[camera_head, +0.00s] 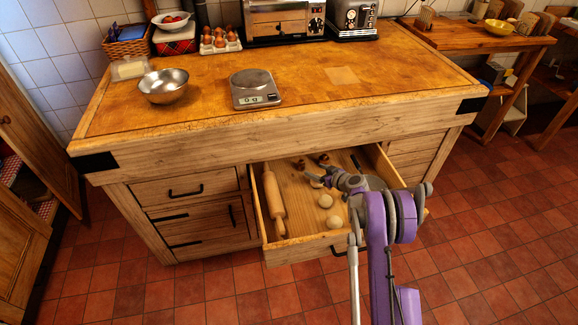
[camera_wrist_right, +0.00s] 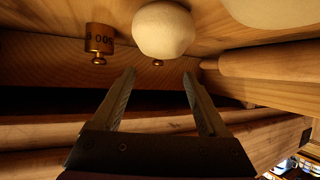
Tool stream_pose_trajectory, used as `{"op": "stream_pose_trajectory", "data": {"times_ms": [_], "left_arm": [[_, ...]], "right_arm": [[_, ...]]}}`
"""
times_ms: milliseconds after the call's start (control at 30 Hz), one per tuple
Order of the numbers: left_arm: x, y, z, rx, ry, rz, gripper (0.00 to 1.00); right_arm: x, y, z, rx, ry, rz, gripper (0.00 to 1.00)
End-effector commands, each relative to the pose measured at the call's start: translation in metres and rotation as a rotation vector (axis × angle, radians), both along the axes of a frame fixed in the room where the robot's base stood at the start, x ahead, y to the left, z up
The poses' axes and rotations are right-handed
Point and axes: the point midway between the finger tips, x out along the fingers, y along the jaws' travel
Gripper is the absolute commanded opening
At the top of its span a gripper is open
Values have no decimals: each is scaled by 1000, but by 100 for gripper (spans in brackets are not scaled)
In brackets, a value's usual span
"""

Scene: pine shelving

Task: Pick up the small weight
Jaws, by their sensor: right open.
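The open drawer (camera_head: 285,248) holds two brass weights. The larger weight (camera_wrist_right: 100,38), marked 500, shows at upper left in the wrist view and at the drawer's back in the head view (camera_head: 323,158). The small weight seems to be the one to its left (camera_head: 300,164); in the wrist view only its knob (camera_wrist_right: 158,63) shows, the rest hidden behind a dough ball (camera_wrist_right: 163,30). My right gripper (camera_head: 318,178) is open and empty over the drawer; its fingertips (camera_wrist_right: 160,82) point toward the ball and knob, apart from both. My left gripper is out of view.
A rolling pin (camera_head: 273,200) lies along the drawer's left side. More dough balls (camera_head: 325,201) lie in its middle, and a dark object (camera_head: 356,162) at the back right. The countertop (camera_head: 210,105) overhangs the drawer's back and bears a scale (camera_head: 254,90) and metal bowl (camera_head: 164,86).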

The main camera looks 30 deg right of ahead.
Motion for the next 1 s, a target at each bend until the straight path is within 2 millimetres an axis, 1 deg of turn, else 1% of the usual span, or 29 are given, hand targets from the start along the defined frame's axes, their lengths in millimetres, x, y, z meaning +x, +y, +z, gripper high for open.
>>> {"op": "stream_pose_trajectory", "data": {"times_ms": [33, 100, 200, 433, 600, 700, 800, 1000], "left_arm": [[0, 0, -2, 0, 1, 0, 56], [0, 0, -4, 0, 1, 0, 56], [0, 0, -6, 0, 2, 0, 56], [0, 0, -9, 0, 3, 0, 56], [0, 0, -15, 0, 5, 0, 56], [1, 0, -16, 0, 6, 0, 56], [1, 0, -17, 0, 6, 0, 56], [1, 0, -17, 0, 6, 0, 56]], "right_arm": [[9, 3, -6, 0, 1, 3, 77], [19, 5, -11, 1, 1, 4, 77], [31, 6, -16, 0, 1, 3, 77], [48, 9, -23, 1, 2, 4, 77], [73, 11, -35, 1, 2, 3, 77], [83, 13, -39, 1, 2, 4, 77], [87, 13, -40, 1, 2, 3, 77], [87, 13, -40, 1, 2, 2, 77]]}}
